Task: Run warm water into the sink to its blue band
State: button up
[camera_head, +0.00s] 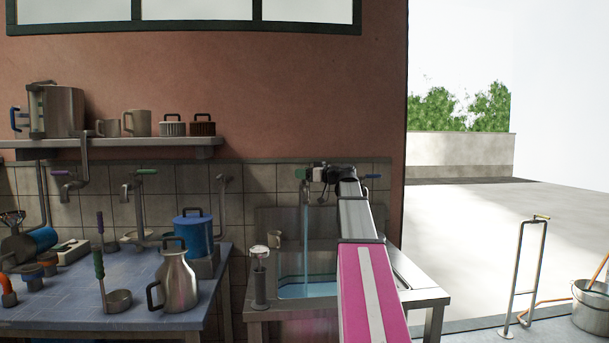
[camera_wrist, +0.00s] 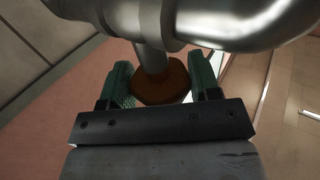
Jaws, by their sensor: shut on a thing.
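The steel sink (camera_head: 428,297) stands at the centre, partly hidden by my pink arm. A stream of water (camera_head: 305,232) falls from the tap into it. Bluish water (camera_head: 308,290) lies in the basin; I cannot make out the blue band clearly against it. A green tap handle (camera_head: 300,173) is left of my gripper (camera_head: 320,174) and a blue handle (camera_head: 373,176) is to the right. In the wrist view my gripper's green fingers are shut on a round brown knob (camera_wrist: 160,84) on a metal stem under a thick pipe (camera_wrist: 225,22).
A blue-tiled table (camera_head: 130,318) at the left holds a steel jug (camera_head: 176,283), a ladle (camera_head: 117,299) and a blue canister (camera_head: 193,235). A shelf (camera_head: 110,144) with cups hangs above. A bucket (camera_head: 592,305) stands at the far right; open floor lies beyond.

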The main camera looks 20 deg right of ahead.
jog(key=o, duration=0.9)
jog(key=v, duration=1.1)
jog(key=shift+w, duration=0.1)
